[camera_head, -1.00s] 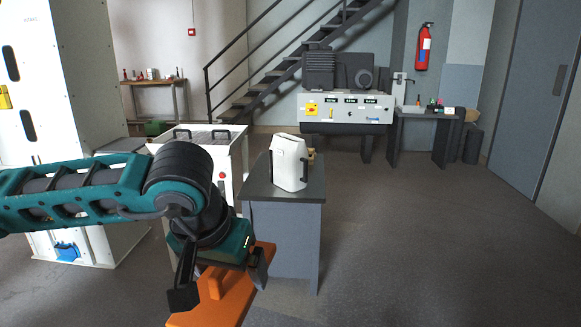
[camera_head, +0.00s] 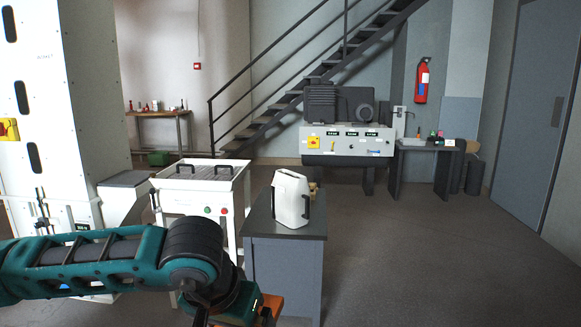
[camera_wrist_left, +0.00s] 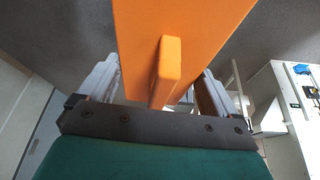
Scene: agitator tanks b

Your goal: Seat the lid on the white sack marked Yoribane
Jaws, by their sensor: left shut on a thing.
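My left gripper (camera_head: 232,312) is at the bottom edge of the head view, its fingers mostly cut off. In the left wrist view, the left gripper (camera_wrist_left: 160,85) is shut on the upright handle of a flat orange lid (camera_wrist_left: 185,25). A small part of the orange lid (camera_head: 270,304) shows in the head view, held in front of a grey cabinet. A white container (camera_head: 287,199) with a dark side handle stands upright on that cabinet. No Yoribane mark can be read, and I cannot tell whether this is the sack. My right gripper is not in view.
The grey cabinet (camera_head: 283,268) has a dark top. A white unit with two black handles (camera_head: 193,200) stands left of it, near a tall white cabinet (camera_head: 70,95). Open floor (camera_head: 420,255) lies to the right. A machine (camera_head: 346,140) stands by the stairs.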

